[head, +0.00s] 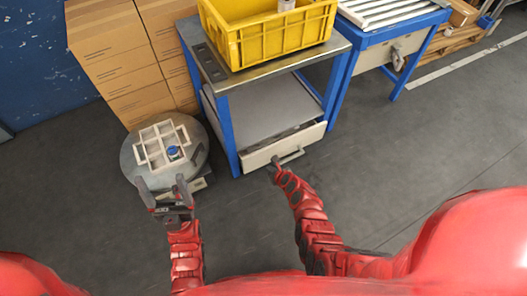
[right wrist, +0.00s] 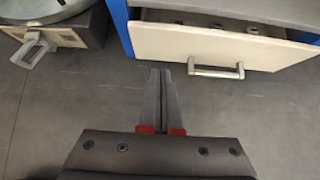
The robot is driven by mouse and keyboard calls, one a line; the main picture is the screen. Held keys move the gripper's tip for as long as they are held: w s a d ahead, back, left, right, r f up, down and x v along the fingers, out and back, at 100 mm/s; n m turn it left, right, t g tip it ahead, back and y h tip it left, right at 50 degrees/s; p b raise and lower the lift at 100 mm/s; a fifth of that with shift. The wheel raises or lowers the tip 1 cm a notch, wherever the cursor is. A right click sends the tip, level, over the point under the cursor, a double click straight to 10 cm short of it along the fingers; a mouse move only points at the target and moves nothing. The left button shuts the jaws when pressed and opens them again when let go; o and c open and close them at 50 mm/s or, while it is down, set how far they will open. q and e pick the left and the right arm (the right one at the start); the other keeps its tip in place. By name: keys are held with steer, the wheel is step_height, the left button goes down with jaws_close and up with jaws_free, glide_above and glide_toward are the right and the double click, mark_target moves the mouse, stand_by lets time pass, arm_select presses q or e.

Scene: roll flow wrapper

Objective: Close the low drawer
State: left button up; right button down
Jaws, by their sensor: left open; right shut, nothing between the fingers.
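The low drawer (head: 286,145) under the blue-framed bench is partly pulled out, with a cream front and a metal bar handle (head: 290,157). In the right wrist view its front (right wrist: 200,45) and handle (right wrist: 216,71) are near the top, and a strip of the inside shows. My right gripper (head: 274,165) is close to the handle, at its left in the head view. Its fingers (right wrist: 162,75) are shut and empty, and they appear apart from the handle in the wrist view. My left gripper (head: 168,186) is open and empty, in front of the round stand.
A yellow crate (head: 240,45) stands on the bench top (head: 205,60). A round stand (head: 133,172) holds a white divided tray (head: 146,150) with a blue item. Cardboard boxes (head: 115,45) are stacked behind. A second blue bench (head: 376,40) is to the right. Floor in front is clear.

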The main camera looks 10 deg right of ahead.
mark_target(256, 156)
steer(key=b+x, duration=0.3)
steer(key=x, duration=0.1)
steer(key=b+x, duration=0.4)
steer(key=w+r+b+x, duration=0.1)
steer(key=b+x, duration=0.2)
steer(key=x, duration=0.1)
steer(key=shift+a+r+b, duration=0.15)
steer(key=shift+a+b, duration=0.1)
steer(key=shift+b, duration=0.1)
steer(key=shift+w+a+r, duration=0.15)
steer(key=shift+w+r, duration=0.05)
steer(key=shift+w, duration=0.4)
steer(key=shift+b, duration=0.3)
